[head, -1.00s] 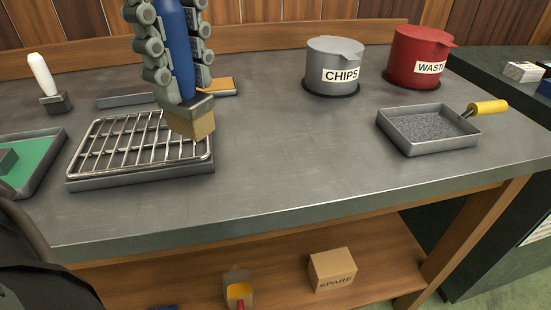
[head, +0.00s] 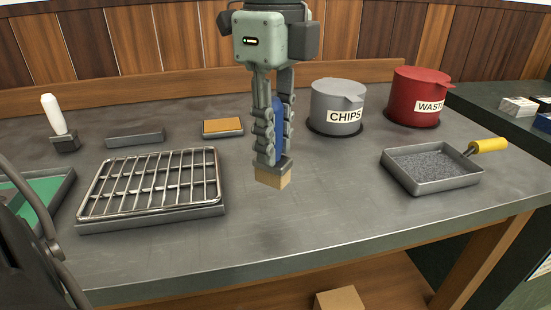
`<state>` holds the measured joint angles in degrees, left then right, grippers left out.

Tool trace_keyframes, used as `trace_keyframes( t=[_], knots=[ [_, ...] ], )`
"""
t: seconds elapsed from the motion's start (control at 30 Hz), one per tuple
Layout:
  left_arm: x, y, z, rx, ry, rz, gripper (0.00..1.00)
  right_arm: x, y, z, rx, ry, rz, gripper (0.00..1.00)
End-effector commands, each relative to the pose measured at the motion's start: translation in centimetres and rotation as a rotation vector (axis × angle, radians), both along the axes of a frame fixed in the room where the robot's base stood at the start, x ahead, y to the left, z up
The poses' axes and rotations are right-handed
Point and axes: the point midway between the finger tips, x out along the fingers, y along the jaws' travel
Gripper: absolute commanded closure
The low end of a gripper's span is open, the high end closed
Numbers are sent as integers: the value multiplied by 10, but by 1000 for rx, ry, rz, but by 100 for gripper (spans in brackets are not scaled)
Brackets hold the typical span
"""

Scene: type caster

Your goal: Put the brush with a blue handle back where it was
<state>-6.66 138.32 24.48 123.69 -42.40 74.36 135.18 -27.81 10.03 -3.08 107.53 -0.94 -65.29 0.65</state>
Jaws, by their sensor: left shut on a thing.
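The brush with a blue handle (head: 273,180) hangs bristles down over the middle of the bench, with a grey ferrule and a tan bristle block at its lower end. My left gripper (head: 271,152) is shut around its blue handle, with a finger on each side. Most of the handle is hidden behind the fingers. The bristles appear above the bench top, to the right of the wire rack; the exact gap is hard to tell. My right gripper is not in view.
A wire rack (head: 152,183) on a tray, a grey bar (head: 135,138), an orange-topped block (head: 222,127) and a white-handled brush (head: 56,121) stand left. The CHIPS bin (head: 337,101), WASTE bin (head: 418,94) and grit tray (head: 433,171) stand right. The front middle is clear.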

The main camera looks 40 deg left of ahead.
Motion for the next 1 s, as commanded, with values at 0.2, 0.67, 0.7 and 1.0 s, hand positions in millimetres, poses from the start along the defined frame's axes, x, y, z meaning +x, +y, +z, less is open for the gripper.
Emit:
trace_keyframes(
  t=[0.2, 0.67, 0.7, 1.0],
  knots=[
    [2, 0, -24, -2, 3, -2, 100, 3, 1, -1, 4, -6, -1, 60],
    [3, 0, -43, -1, -2, 0, 100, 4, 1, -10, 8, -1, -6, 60],
    [3, 0, -43, -1, -2, 0, 100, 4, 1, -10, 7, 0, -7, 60],
    [3, 0, -45, 0, -2, -1, 100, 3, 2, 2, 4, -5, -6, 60]
  ],
)
